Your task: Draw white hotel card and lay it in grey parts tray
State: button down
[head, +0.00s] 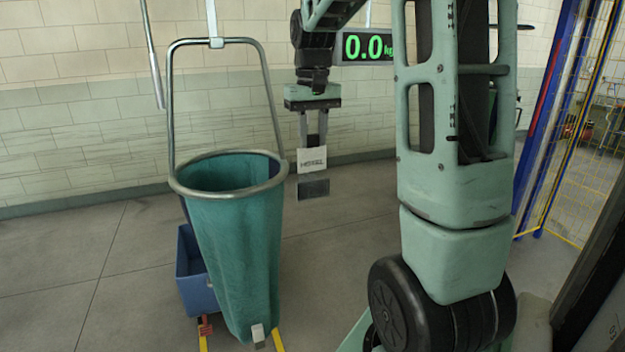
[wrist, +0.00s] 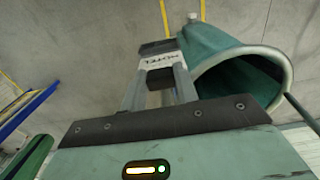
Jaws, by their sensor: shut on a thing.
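My gripper (head: 313,146) points down with its two fingers shut on a white card (head: 312,161) marked "HOTEL". In the wrist view the card (wrist: 163,60) shows between the fingertips. A dark grey rectangle (head: 313,189) shows just below the card; I cannot tell whether it is part of it. The card hangs in the air to the right of the teal sling bag (head: 238,245), apart from its metal rim (head: 228,196). The bag's mouth is open, and its bottom is hidden in shadow. I cannot make out a grey parts tray in either view.
A blue bin (head: 190,278) stands behind the bag at lower left. A display (head: 367,47) reading 0.0 kg is on the right behind my arm. A blue and yellow fence (head: 580,130) stands at far right. The floor below the card is clear.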

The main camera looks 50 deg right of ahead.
jog(key=shift+w+d+r+p, duration=0.1)
jog(key=shift+w+r+p, duration=0.05)
jog(key=shift+r+p, duration=1.85)
jog(key=shift+r, duration=0.25)
